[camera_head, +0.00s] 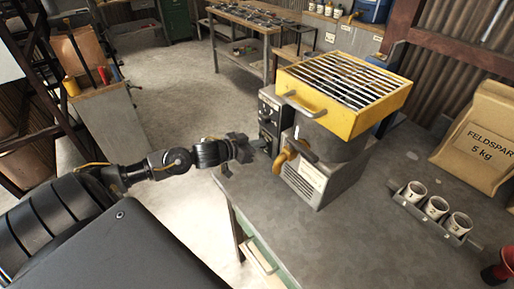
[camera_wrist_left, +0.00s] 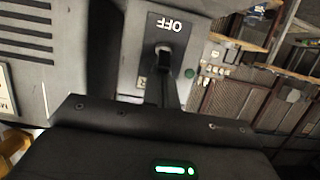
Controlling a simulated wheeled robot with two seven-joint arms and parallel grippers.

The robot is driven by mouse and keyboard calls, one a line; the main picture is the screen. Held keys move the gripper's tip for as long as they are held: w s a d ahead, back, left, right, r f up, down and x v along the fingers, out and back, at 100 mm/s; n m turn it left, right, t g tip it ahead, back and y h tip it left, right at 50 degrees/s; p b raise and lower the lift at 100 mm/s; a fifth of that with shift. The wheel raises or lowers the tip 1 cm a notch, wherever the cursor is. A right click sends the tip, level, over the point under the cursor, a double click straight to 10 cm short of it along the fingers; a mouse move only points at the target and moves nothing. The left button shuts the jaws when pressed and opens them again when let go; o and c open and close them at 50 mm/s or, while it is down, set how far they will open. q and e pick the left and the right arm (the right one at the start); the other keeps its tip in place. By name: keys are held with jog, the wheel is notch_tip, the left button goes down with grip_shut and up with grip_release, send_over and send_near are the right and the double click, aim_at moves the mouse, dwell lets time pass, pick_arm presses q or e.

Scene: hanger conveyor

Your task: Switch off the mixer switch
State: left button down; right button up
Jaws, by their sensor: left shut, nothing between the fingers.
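The mixer (camera_head: 325,152) stands on the grey table, a grey body with a yellow grated top. A dark control box (camera_head: 269,112) is at its left side. In the left wrist view the switch panel (camera_wrist_left: 150,62) carries an upside-down OFF label, with a dark switch lever (camera_wrist_left: 163,48) below the label. My left gripper (camera_head: 243,149) is shut and empty, just in front of the control box. Its fingers show in the left wrist view (camera_wrist_left: 168,85), pointing at the lever and partly covering the panel; I cannot tell whether they touch the lever. My right gripper is not in view.
A rack with several white cups (camera_head: 437,207) and a feldspar bag (camera_head: 477,140) stand on the table (camera_head: 350,245) to the right. A red object (camera_head: 503,265) is cut off at the right edge. An orange-yellow spout (camera_head: 284,157) is close to my gripper. Open floor lies behind.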

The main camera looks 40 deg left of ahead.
pick_arm(q)
jog(key=shift+s+f+b, duration=0.15)
jog(key=shift+f+b, duration=0.15)
jog(key=shift+f, duration=0.25)
jog(key=shift+s, duration=0.1)
jog(key=shift+s+a+r+p, duration=0.15)
jog(key=shift+s+p, duration=0.25)
jog(key=shift+p, duration=0.35)
jog(key=p+v, duration=0.2)
jog(key=v, duration=0.1)
jog(key=shift+s+r, duration=0.1)
jog(key=shift+p+v, duration=0.85)
jog(key=shift+v, duration=0.1)
jog(key=shift+s+a, duration=0.25)
jog(key=shift+s, duration=0.15)
